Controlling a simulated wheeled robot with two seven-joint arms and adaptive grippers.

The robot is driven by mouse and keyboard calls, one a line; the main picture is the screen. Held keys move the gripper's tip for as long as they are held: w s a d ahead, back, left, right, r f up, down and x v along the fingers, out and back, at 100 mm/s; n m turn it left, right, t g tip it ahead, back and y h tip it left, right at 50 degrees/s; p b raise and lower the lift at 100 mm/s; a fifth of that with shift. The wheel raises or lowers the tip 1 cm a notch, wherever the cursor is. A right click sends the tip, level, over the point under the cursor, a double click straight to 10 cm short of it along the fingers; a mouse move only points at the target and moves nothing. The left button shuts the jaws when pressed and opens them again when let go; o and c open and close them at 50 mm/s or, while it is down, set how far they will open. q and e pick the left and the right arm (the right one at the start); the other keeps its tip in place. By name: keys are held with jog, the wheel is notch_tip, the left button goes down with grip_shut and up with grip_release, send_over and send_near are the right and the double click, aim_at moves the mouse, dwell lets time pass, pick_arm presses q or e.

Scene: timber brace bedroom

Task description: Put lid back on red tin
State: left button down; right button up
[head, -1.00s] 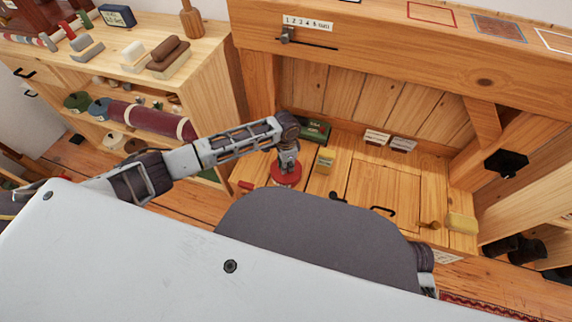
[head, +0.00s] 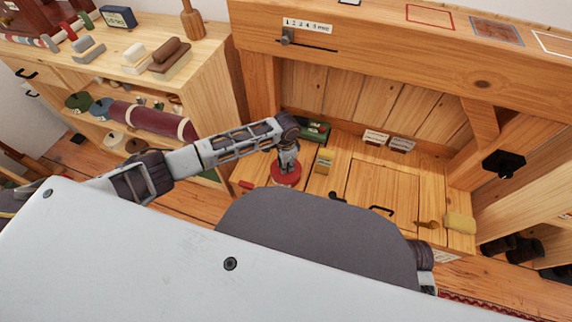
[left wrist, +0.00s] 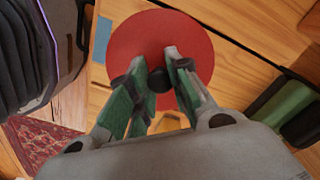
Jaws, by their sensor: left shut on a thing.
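The red lid (left wrist: 160,30) shows in the left wrist view as a round red disc with a dark knob. My left gripper (left wrist: 156,66) is over the disc, its green-padded fingers shut on the knob. In the head view, my left gripper (head: 288,164) points down at the red tin (head: 286,180) on the wooden bench. Lid and tin look like one red shape there, and I cannot tell whether the lid is seated or held just above. The tin's inside is hidden. My right gripper is not in view.
A yellow block (head: 324,161) stands close to the right of the tin, and a green box (head: 314,131) lies behind it. A black handle (head: 381,210) is on the bench top to the right. Shelves (head: 150,70) stand on the left.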

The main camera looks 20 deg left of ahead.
pick_arm(q)
jog(key=p, duration=0.3)
jog(key=shift+f, duration=0.2)
dwell(3.9)
dwell(0.3)
jog(key=c, duration=1.2)
grip_release()
jog(key=shift+c, duration=0.2)
jog(key=shift+o, duration=0.3)
jog(key=o, duration=0.4)
